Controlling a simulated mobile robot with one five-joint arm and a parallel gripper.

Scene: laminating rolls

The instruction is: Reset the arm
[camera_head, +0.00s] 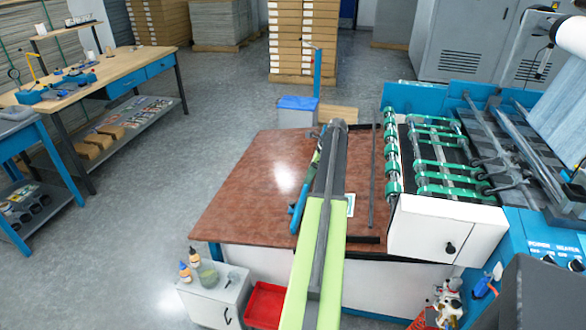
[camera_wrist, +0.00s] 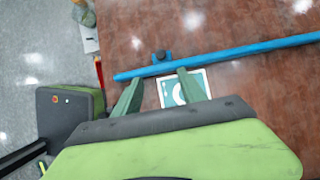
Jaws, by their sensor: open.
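My gripper (camera_wrist: 158,80) shows in the wrist view with its two green fingers apart and nothing clearly held between them. The fingertips are close to a long blue bar (camera_wrist: 235,55) that crosses the view; I cannot tell whether they touch it. A card with a white and teal print (camera_wrist: 180,90) lies on the brown tabletop (camera_wrist: 215,25), partly behind the fingers. The card (camera_head: 350,205) shows at the arm's right.
The laminating machine (camera_head: 445,225) with green rollers stands right of the table. A white cabinet with bottles (camera_head: 215,295) and a red bin (camera_head: 265,305) stand in front. A workbench (camera_head: 115,72) is at the left, stacked boxes (camera_head: 303,40) behind. The floor (camera_head: 150,225) between is clear.

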